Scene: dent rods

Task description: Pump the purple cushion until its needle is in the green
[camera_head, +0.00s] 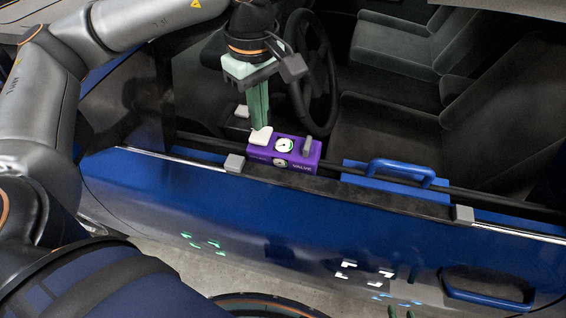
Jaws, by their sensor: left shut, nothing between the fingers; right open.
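The purple cushion (311,161) is a box-like block wedged at the door's window sill. It has a round white gauge (284,145) on top with some green on its face; the needle is too small to read. A second dial (280,162) shows on its front, beside the word VALVE. A white pad (261,136) is on its top left and a grey lever (307,144) on its top right. My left gripper (259,126) is shut and points down at the white pad, touching or just above it.
A blue block with a handle (398,172) sits right of the cushion along the sill. Grey blocks (235,163) (463,215) stand on the blue car door (310,225). Behind are the steering wheel (315,75) and dark seats (390,120). The door has a handle (490,297).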

